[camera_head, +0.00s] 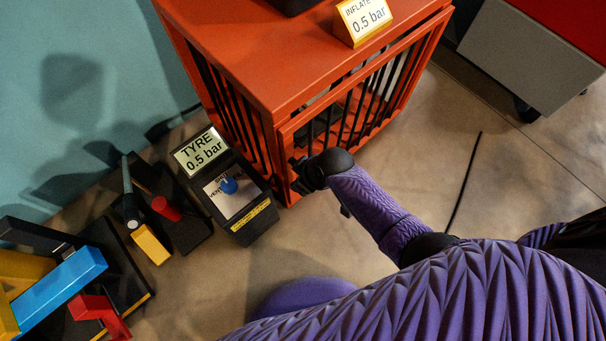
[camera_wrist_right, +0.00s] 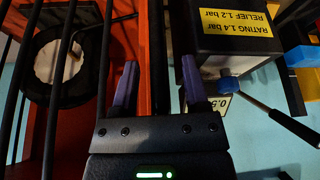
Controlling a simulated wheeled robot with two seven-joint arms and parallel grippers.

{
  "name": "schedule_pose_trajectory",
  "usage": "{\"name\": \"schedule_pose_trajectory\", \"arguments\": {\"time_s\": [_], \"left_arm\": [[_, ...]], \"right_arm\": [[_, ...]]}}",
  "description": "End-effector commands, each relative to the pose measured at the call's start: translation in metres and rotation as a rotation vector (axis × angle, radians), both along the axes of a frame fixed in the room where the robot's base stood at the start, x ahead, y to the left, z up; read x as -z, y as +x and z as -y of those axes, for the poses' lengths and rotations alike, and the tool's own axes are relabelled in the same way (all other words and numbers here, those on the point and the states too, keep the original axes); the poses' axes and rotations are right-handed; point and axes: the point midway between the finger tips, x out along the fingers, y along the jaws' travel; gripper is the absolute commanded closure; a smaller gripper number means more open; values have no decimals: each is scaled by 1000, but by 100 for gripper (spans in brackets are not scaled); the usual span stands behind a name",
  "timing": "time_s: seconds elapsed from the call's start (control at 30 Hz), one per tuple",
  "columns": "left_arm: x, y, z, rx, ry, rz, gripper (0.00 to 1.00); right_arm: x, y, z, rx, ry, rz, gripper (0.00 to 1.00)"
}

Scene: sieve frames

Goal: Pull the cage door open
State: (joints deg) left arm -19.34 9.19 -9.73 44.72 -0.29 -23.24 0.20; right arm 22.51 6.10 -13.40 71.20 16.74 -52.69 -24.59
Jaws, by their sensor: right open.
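The orange cage (camera_head: 265,70) stands on the floor with black bars on its sides. Its barred door (camera_head: 350,110) faces my right arm and looks shut. My right gripper (camera_head: 299,174) is at the lower left of the door, by the corner post. In the right wrist view the right gripper (camera_wrist_right: 157,85) has its two purple fingers apart, with an orange upright (camera_wrist_right: 158,50) seen between them. I cannot tell whether the fingers touch it. A door handle cannot be made out. My left gripper is out of view.
A black box with a "TYRE 0.5 bar" display (camera_head: 200,150) stands close left of the cage. Coloured tools and blocks (camera_head: 75,280) lie farther left. A grey and red cabinet (camera_head: 530,60) is at right. The floor before the door is largely clear, with a black cable (camera_head: 465,180).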

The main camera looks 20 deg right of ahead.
Motion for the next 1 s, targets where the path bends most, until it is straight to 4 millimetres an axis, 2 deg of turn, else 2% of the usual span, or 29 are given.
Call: {"name": "schedule_pose_trajectory", "arguments": {"time_s": [0.07,0.3,0.37,1.0], "left_arm": [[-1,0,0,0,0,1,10],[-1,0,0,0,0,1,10],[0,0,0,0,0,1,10],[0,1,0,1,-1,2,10]], "right_arm": [[-1,0,0,0,1,1,42],[-1,0,0,0,0,0,90],[-1,0,0,0,0,0,100],[0,0,0,0,-1,-1,100]]}}
